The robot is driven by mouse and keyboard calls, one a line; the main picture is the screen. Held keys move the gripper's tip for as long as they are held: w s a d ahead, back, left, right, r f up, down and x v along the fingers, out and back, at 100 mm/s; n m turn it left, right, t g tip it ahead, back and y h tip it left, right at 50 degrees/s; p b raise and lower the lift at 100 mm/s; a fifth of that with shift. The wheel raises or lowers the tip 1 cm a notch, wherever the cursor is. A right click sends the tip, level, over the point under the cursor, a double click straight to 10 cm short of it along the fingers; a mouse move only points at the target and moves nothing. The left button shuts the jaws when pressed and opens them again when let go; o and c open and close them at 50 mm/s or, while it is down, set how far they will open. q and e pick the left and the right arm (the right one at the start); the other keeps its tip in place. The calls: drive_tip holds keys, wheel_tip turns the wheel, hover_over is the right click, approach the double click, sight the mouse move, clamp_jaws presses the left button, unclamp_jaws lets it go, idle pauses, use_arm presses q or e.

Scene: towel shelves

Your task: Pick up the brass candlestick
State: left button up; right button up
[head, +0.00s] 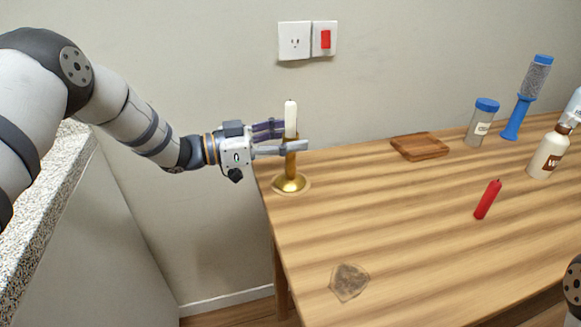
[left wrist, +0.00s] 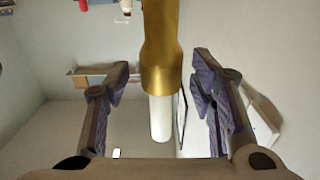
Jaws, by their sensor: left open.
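The brass candlestick (head: 290,184) stands upright near the left edge of the wooden table, with a white candle (head: 290,115) in its top. My left gripper (head: 293,137) reaches in from the left at the height of the upper stem, with its fingers on either side. It is open. In the left wrist view the brass stem (left wrist: 163,45) and the white candle (left wrist: 160,118) appear inverted between the two spread fingers, with a visible gap on each side. My right gripper is not in view.
The table (head: 390,215) around the candlestick is clear.

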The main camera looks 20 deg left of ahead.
use_arm(q)
drive_tip(key=shift+w+d+f, duration=0.15)
clamp_jaws()
